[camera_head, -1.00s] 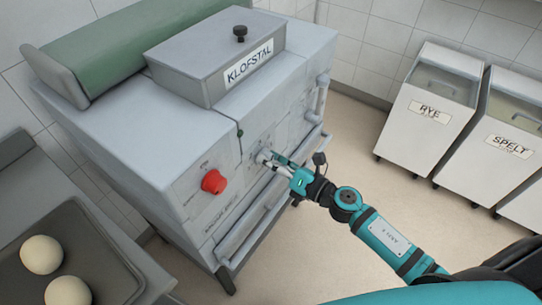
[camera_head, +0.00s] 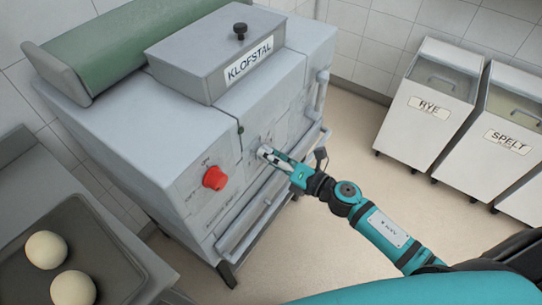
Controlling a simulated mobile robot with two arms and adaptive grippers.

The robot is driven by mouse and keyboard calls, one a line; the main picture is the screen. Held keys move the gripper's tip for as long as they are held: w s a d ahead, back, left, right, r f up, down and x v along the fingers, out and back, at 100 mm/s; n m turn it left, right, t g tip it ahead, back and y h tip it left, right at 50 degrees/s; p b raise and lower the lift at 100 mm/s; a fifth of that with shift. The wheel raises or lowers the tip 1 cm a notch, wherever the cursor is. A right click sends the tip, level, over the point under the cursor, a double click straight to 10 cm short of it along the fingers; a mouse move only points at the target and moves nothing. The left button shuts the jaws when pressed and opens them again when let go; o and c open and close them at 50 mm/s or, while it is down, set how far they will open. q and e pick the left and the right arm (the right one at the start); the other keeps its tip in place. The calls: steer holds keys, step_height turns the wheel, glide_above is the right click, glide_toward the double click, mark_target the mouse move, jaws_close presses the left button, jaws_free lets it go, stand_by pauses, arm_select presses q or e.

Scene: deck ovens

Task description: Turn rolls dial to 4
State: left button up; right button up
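The grey machine (camera_head: 115,130) marked KLOFSTAL has a front panel with faint small markings. A red knob (camera_head: 214,178) stands out from the panel's left part, with lettering around it too small to read. My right gripper (camera_head: 264,153) is at the panel, right of the red knob, with its fingertips close to or touching the front. Whether its fingers are open or shut on something is unclear. No rolls dial can be made out; the fingers cover part of the panel there. My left gripper is not in view.
A tray (camera_head: 112,262) with pale dough balls (camera_head: 73,289) lies at the lower left. White bins marked RYE (camera_head: 428,130) and SPELT (camera_head: 490,165) stand at the right. A rail (camera_head: 262,218) runs along the machine's lower front. The floor between machine and bins is clear.

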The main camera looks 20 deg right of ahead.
steer(key=shift+o, duration=0.7)
steer(key=shift+s, duration=0.1)
steer(key=v, duration=1.1)
steer(key=shift+s+d, duration=0.25)
steer(key=shift+s, duration=0.1)
steer(key=s+d+f+m+g+h, duration=0.15)
steer(key=d+f+m+h, duration=0.25)
steer(key=f+m, duration=0.65)
steer(key=s+d+f+m+g+h, duration=0.15)
steer(key=d+f+m+h, duration=0.3)
steer(key=f, duration=1.05)
steer(key=s+a+f+m+g+h, duration=0.15)
steer(key=s+f+m+g, duration=0.25)
steer(key=s+f+m, duration=0.7)
steer(key=s+a+f+m+g, duration=0.2)
steer(key=s+f, duration=0.4)
steer(key=s, duration=0.3)
steer(key=s+a+f+m+g, duration=0.1)
steer(key=s+a+f+g, duration=0.2)
steer(key=s+f, duration=0.3)
steer(key=s+g, duration=0.1)
steer(key=s, duration=0.3)
steer(key=shift+s+f+m, duration=0.25)
steer(key=shift+s+m, duration=0.05)
steer(key=shift+m, duration=0.1)
